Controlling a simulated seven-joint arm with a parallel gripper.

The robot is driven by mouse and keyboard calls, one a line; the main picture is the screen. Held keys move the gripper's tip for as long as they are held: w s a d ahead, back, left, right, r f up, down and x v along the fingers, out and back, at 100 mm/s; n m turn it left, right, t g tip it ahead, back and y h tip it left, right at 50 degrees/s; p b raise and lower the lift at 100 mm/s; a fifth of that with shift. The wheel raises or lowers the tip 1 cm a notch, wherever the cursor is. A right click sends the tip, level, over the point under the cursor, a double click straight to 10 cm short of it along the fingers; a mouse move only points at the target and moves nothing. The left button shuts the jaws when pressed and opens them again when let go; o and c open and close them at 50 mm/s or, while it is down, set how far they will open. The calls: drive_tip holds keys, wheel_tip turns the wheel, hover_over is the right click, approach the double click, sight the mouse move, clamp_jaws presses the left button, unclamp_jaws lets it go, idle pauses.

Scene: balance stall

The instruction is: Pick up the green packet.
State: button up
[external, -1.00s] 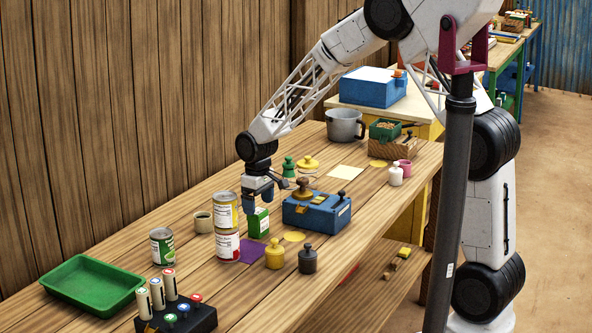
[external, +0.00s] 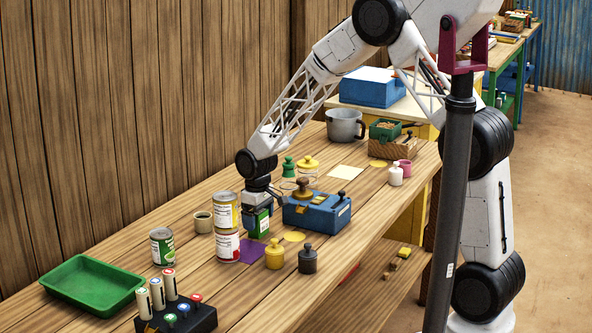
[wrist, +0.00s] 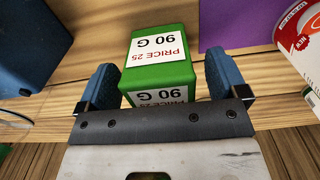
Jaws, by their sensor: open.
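The green packet (external: 258,224) stands upright on the wooden table, between the stacked cans and the blue scale. In the wrist view the green packet (wrist: 158,70) shows its top with a white price and weight label. My gripper (external: 259,211) is right over it, pointing down. In the wrist view my gripper (wrist: 160,75) has one blue finger on each side of the packet.
A blue scale (external: 318,214) stands close on the right. Two stacked cans (external: 227,246) stand close on the left. A purple square (external: 250,252) lies in front. Yellow (external: 275,257) and dark (external: 308,262) weights stand nearer. A green tray (external: 72,264) is at far left.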

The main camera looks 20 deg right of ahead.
drive_tip(key=c, duration=1)
drive_tip(key=shift+r, duration=0.2)
drive_tip(key=shift+r, duration=0.5)
drive_tip(key=shift+s+d+r, duration=0.1)
drive_tip(key=shift+s+r, duration=0.1)
drive_tip(key=shift+r, duration=0.4)
drive_tip(key=shift+s+d+r, duration=0.1)
drive_tip(key=shift+s+r, duration=0.05)
drive_tip(key=shift+r, duration=0.4)
drive_tip(key=s+d, duration=0.2)
drive_tip(key=s, duration=0.2)
drive_tip(key=s+d+r, duration=0.1)
drive_tip(key=s+d, duration=0.2)
drive_tip(key=s, duration=0.1)
drive_tip(key=s+d, duration=0.3)
drive_tip(key=s, duration=0.2)
drive_tip(key=shift+r, duration=0.15)
